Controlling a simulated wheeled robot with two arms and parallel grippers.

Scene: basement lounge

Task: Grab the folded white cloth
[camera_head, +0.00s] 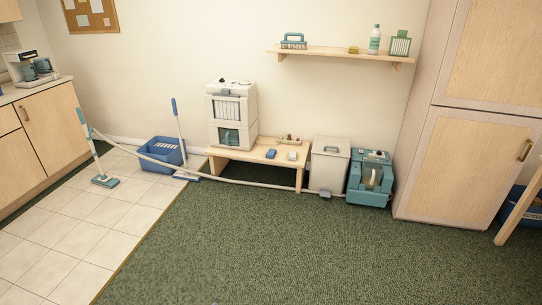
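A small whitish block-like item (292,156) lies on the low wooden bench (225,152) by the wall. It may be the folded white cloth, but it is too small to tell. A small blue item (271,154) lies just left of it, apart from it. A small tray-like item (289,141) with things on it sits behind them. Neither of my grippers is in view.
A white stacked appliance (232,108) stands on the bench's left end. A lidded bin (327,166) and a teal machine (369,180) stand right of the bench. A long pale pole or hose (240,182) runs low before the bench. The green carpet (270,250) in front is clear.

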